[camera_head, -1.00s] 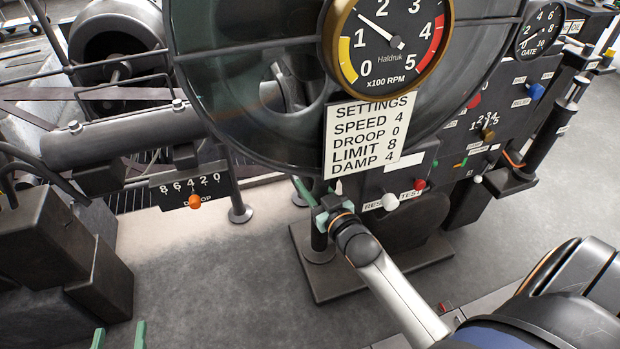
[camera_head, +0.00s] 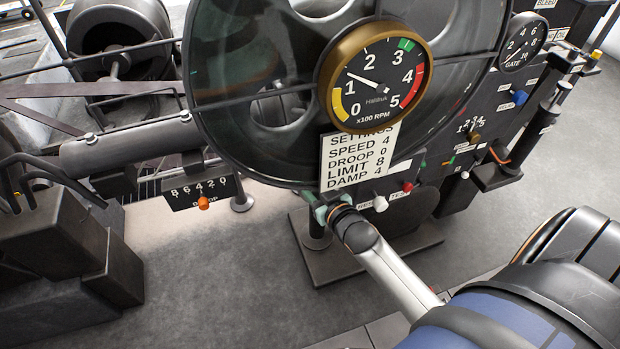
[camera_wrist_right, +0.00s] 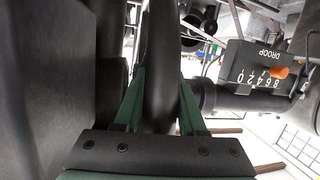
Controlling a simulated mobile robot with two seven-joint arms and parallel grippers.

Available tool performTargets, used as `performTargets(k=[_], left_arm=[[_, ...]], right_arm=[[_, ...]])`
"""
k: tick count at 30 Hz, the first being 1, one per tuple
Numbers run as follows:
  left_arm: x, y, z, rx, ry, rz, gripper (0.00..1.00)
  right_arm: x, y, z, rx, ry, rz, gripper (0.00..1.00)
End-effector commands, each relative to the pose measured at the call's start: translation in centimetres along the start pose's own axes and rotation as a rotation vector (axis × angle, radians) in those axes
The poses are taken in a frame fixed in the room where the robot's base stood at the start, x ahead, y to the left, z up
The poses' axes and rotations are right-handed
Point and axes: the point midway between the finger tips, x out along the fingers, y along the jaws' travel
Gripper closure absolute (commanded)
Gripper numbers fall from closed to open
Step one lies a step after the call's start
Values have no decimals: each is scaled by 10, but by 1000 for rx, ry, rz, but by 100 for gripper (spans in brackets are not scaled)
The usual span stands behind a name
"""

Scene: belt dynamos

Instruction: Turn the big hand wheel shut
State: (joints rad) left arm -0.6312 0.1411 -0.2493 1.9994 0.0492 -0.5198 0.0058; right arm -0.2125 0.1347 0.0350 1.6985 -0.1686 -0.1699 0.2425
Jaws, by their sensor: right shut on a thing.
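The big hand wheel (camera_head: 248,168) is a large dark ring that fills the upper middle of the head view. The gauge and the settings plate hide part of its right and lower rim. My right gripper (camera_head: 324,207) is at the bottom of the wheel, just under the settings plate. In the right wrist view the green fingers of my right gripper (camera_wrist_right: 160,100) stand on both sides of the dark curved rim (camera_wrist_right: 158,60) and are shut on it. My left gripper is not in view.
A brass-rimmed RPM gauge (camera_head: 376,77) reads a little above 1. The settings plate (camera_head: 358,160) hangs below it. White (camera_head: 380,204) and red (camera_head: 407,186) knobs are close right of my right gripper. The droop box (camera_head: 195,192) has an orange knob.

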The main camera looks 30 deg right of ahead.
Motion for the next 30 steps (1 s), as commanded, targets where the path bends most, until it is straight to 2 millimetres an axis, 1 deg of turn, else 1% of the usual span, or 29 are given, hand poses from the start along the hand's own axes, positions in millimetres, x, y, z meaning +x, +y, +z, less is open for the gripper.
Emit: performTargets(k=[1, 6, 7, 14, 23, 26, 29, 30], left_arm=[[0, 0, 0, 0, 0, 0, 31], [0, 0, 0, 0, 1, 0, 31], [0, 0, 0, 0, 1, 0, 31], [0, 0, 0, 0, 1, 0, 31], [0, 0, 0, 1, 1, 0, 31], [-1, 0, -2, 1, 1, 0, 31], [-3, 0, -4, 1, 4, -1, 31], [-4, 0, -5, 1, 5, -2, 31]], right_arm=[[0, 0, -6, 3, 14, -1, 100], [0, 0, -7, 3, 17, -1, 100], [0, 0, -7, 3, 17, -1, 57], [0, 0, -4, 2, 11, 0, 31], [-2, 0, -3, 2, 7, 0, 31], [-10, 0, -2, 2, 6, -1, 31], [-24, 0, -2, 2, 5, 0, 31], [-32, 0, -2, 2, 5, 0, 31]])
